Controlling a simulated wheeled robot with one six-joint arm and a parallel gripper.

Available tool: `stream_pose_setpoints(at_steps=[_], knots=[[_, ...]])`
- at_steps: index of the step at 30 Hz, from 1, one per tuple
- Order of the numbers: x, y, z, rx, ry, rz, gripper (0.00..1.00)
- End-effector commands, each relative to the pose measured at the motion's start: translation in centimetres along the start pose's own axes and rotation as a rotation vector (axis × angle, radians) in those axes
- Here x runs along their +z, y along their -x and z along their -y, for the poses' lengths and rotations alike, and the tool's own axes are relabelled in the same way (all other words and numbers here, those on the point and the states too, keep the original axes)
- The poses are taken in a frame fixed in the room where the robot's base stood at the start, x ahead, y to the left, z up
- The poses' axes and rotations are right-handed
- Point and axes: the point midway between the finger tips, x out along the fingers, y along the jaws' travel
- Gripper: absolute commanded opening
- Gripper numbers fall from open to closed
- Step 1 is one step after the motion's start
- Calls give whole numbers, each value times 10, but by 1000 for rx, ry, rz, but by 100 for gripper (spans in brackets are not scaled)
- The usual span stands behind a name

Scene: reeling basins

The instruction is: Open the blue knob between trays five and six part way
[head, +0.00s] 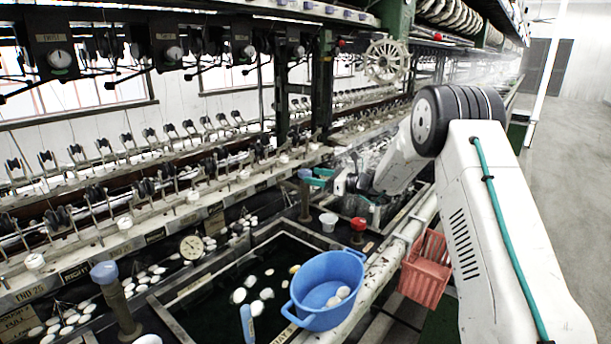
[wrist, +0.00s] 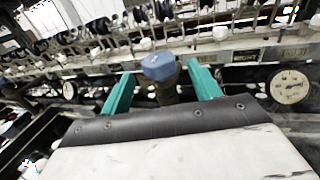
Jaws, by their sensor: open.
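A blue knob (head: 304,173) stands upright on a dark post beside the basins, at the middle of the head view. In the wrist view the blue knob (wrist: 159,67) sits between the two green fingers of my gripper (wrist: 160,72), with a gap on each side. In the head view my gripper (head: 317,178) is open, its fingertips close to the knob from the right. I cannot tell whether a finger touches it. A second blue knob (head: 104,272) stands on a post at the lower left, away from my gripper.
A blue basin (head: 325,283) with white cocoons sits on the near edge of a dark water tray. A red knob (head: 358,224) and a white cup (head: 328,222) stand near my gripper. A red basket (head: 426,268) hangs on the front rail. A round gauge (head: 191,247) is at the left.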

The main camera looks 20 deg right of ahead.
Motion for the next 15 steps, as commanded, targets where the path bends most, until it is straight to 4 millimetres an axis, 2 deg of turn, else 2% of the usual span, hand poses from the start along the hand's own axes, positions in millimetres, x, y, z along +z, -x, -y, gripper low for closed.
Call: stream_pose_setpoints(at_steps=[1, 6, 15], knots=[[0, -10, -1, 3, 1, 1, 62], [0, -33, -1, 3, 2, 0, 62], [0, -44, -1, 1, 2, -1, 62]])
